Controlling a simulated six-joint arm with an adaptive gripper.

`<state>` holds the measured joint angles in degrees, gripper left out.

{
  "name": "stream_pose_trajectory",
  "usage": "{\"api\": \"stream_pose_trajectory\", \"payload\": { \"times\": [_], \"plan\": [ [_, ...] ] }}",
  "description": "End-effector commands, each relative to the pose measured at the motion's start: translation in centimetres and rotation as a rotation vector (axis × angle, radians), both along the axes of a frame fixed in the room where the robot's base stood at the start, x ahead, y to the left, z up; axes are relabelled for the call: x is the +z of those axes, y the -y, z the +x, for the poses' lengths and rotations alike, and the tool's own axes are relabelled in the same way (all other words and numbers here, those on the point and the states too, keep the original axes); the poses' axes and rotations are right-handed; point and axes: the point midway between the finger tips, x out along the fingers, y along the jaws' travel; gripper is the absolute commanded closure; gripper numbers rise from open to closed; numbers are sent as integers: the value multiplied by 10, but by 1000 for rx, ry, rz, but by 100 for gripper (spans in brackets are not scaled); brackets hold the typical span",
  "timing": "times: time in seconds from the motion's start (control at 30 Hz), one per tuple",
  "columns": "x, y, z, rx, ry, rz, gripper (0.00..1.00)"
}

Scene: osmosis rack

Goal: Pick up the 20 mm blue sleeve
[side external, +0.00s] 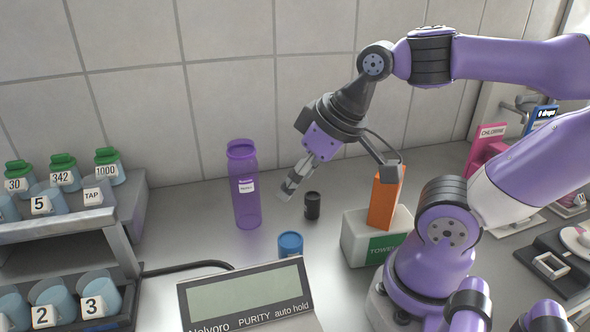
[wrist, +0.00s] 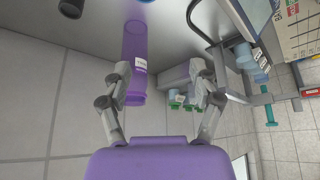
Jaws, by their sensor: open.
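A short blue cylinder (side external: 290,244), which looks like the blue sleeve, stands on the grey counter behind the display unit in the side external view. Its size cannot be read. In the wrist view only a sliver of blue (wrist: 146,1) shows at the top edge.
A purple bottle (side external: 245,190) stands close to the left of my gripper. A display unit (side external: 250,297) stands in front of the blue cylinder. A towel box (side external: 362,240) with an orange block (side external: 385,198) is on the right. A rack (side external: 70,228) with labelled cups is on the left.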

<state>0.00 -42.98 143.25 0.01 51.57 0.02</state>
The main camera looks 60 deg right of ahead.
Motion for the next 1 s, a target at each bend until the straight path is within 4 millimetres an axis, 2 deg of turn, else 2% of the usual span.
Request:
{"api": "stream_pose_trajectory", "payload": {
  "times": [0.17, 0.2, 0.23, 0.7, 0.83, 1.0],
  "plan": [
    [0, 0, 0, 0, 0, 0, 29],
    [0, 0, 0, 0, 0, 0, 24],
    [0, 0, 0, 0, 0, 0, 9],
    [-2, 1, 2, -11, -26, 3, 9],
    [-16, 5, 9, -59, -146, 18, 9],
    [-43, 12, 21, -152, -345, 42, 9]
  ]
}}
